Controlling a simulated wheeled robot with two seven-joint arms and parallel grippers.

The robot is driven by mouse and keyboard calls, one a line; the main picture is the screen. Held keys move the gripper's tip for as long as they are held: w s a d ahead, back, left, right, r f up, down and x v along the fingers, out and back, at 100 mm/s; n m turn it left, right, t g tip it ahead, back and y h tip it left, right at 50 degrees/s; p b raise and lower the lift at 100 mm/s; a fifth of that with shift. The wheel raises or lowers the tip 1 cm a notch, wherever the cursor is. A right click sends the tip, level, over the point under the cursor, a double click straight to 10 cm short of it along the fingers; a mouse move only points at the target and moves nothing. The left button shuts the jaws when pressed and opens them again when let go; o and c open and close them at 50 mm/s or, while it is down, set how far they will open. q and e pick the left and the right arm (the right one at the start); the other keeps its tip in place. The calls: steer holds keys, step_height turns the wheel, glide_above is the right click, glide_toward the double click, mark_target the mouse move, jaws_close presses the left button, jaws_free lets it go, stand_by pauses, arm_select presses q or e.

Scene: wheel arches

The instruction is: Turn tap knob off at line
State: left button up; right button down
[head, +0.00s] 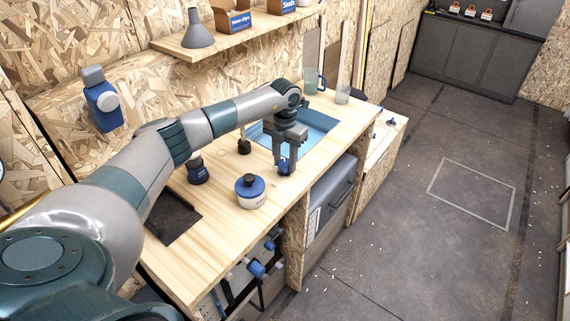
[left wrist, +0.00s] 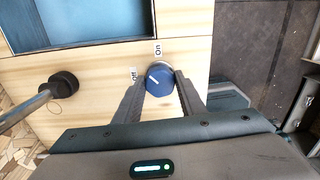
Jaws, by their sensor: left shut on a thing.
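The blue tap knob (left wrist: 160,79) sits on the wooden counter (left wrist: 190,18) in the left wrist view, with a white line on its top. The line points up and left, between the "Off" label (left wrist: 134,73) and the "On" label (left wrist: 158,48). My left gripper (left wrist: 160,85) has a finger on each side of the knob and is shut on it. In the head view, my left gripper (head: 285,168) reaches down to the knob (head: 284,166) near the counter's front edge. My right gripper is in neither view.
A blue basin (head: 314,122) is set into the counter behind the knob. A dark tap base (left wrist: 64,85) stands left of it. A white pot with a blue lid (head: 250,192) and a dark blue item (head: 197,174) stand nearby. Open floor (head: 400,240) lies to the right.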

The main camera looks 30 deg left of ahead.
mark_target(285, 162)
arm_select(q)
steer(key=n+b, duration=0.1)
steer(key=n, duration=0.3)
steer(key=shift+n, duration=0.4)
steer(key=n+b, duration=0.1)
steer(key=n, duration=0.3)
steer(key=shift+a+r+n, duration=0.1)
steer(key=shift+n, duration=0.3)
steer(key=o, duration=1)
steer(key=shift+o, duration=0.2)
steer(key=shift+r, duration=0.1)
step_height(285, 162, up, 17)
steer(key=b, duration=0.5)
